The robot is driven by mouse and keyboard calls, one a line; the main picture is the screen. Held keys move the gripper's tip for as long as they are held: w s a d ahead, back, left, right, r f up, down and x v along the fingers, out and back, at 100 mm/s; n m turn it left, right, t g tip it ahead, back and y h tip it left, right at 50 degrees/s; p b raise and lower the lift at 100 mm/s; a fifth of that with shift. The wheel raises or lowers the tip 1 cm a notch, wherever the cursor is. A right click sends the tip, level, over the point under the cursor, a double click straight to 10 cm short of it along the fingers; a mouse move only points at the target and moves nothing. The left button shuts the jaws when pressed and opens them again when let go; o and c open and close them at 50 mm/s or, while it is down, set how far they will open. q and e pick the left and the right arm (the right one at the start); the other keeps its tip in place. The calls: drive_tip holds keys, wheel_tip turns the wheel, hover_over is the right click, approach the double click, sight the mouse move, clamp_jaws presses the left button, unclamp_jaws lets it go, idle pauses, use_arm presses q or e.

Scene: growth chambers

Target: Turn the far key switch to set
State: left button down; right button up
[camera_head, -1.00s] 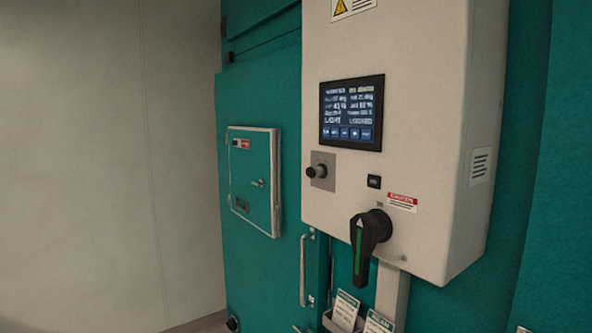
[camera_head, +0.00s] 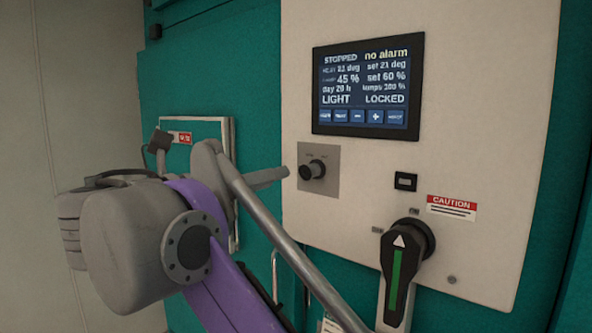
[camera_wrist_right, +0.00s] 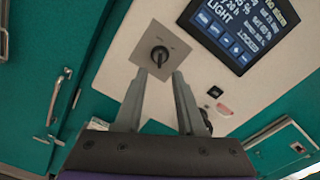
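The key switch (camera_head: 313,170) is a black round knob on a square grey plate, on the pale control box below the screen. It also shows in the right wrist view (camera_wrist_right: 159,56), just beyond the fingertips. My right gripper (camera_head: 280,175) comes from the left in the head view, its fingers pointing at the switch plate. In the right wrist view its two fingers (camera_wrist_right: 158,76) are apart with nothing between them, pointing at the switch. I cannot tell whether they touch the plate. The labels beside the knob are too small to read. My left gripper is not in view.
The screen (camera_head: 367,88) reads STOPPED, no alarm, LIGHT and LOCKED. A large black rotary handle (camera_head: 400,262) with a green stripe sticks out below right of the switch. A small black button (camera_head: 405,181) and a caution label (camera_head: 452,207) are nearby.

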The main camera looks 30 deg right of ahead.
sight(299, 172)
drive_tip(key=x, duration=0.9)
drive_tip(key=shift+d, duration=0.3)
clamp_jaws()
